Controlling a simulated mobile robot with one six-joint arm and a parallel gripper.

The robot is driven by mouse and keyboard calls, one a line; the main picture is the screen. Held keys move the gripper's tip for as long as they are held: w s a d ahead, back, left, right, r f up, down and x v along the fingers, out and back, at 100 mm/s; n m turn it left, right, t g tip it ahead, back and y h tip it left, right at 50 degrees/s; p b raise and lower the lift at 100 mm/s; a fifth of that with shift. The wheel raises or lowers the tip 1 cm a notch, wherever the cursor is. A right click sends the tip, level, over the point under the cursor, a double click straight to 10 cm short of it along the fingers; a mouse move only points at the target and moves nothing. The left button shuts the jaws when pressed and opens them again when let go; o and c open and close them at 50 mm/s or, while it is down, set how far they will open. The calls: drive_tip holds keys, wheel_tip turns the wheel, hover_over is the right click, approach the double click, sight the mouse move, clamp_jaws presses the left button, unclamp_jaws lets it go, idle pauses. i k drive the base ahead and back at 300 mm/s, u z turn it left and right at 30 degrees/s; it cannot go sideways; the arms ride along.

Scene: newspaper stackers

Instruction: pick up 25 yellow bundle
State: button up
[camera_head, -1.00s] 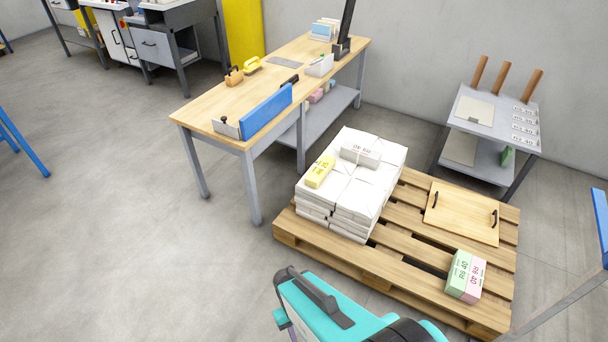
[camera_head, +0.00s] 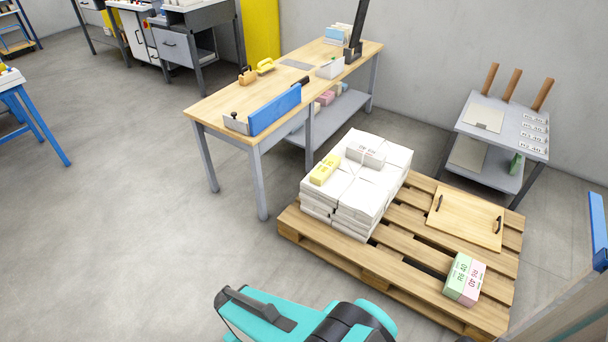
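The yellow bundle (camera_head: 324,169) lies on top of the left side of a stack of white paper bundles (camera_head: 353,203). It has dark print that is too small to read surely. The stack stands on the left part of a wooden pallet (camera_head: 340,247). A white bundle with print (camera_head: 367,154) lies beside the yellow one, to its right. My teal and black arm shows at the bottom edge, in front of the pallet and apart from the stack. My gripper is not in view.
A green bundle (camera_head: 457,274) and a pink bundle (camera_head: 473,284) stand at the pallet's front right. A wooden board with handles (camera_head: 464,218) lies behind them. A workbench (camera_head: 225,98) is behind left, a grey side table (camera_head: 503,120) behind right. The floor at left is clear.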

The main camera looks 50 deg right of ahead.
sight(329, 165)
drive_tip(key=u, duration=0.6)
drive_tip(key=i, duration=1.55)
drive_tip(key=z, duration=2.85)
drive_tip(key=i, duration=0.1)
drive_tip(key=u, duration=1.35)
